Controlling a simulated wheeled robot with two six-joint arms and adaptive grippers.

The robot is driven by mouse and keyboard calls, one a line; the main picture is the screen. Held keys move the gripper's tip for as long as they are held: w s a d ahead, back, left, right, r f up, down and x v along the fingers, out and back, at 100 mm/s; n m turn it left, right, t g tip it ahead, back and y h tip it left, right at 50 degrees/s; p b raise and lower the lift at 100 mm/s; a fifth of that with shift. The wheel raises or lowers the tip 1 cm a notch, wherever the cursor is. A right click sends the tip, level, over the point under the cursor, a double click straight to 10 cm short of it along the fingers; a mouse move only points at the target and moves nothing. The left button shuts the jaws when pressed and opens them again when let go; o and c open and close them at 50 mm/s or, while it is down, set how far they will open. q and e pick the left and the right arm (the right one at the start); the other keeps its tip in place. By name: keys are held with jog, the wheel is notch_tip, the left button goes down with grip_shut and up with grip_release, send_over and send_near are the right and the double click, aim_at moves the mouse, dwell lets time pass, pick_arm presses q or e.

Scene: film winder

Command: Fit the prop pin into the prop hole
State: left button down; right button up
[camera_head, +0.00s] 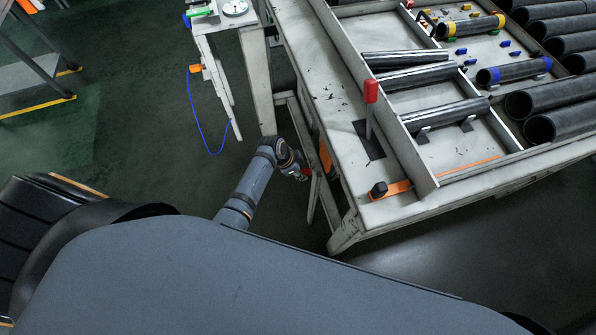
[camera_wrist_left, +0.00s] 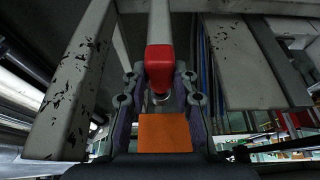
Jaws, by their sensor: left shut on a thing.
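My left gripper (camera_head: 300,172) is low beside the table, next to its leg frame and below the tabletop. In the left wrist view its two fingers (camera_wrist_left: 160,88) are closed around a red block (camera_wrist_left: 160,62), which I take to be the prop pin's grip. A pale grey bar (camera_wrist_left: 160,25) runs away beyond the red block; I cannot tell whether it is joined to it. A bit of red also shows at the gripper in the head view (camera_head: 306,173). I cannot make out the prop hole. My right gripper is not in view.
The table (camera_head: 318,68) carries grey tubes (camera_head: 418,75) in a divided tray, a red-handled lever (camera_head: 371,92) and an orange strip (camera_head: 400,187). Pale frame members (camera_wrist_left: 72,75) flank the gripper closely.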

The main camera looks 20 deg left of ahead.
pick_arm(q)
jog(key=shift+w+d, duration=0.45)
jog(key=shift+d, duration=0.15)
jog(key=c, duration=1)
grip_release()
jog(key=shift+r, duration=0.2)
jog(key=v, duration=1.1)
jog(key=shift+s+a+r, duration=0.1)
jog(key=shift+r, duration=0.25)
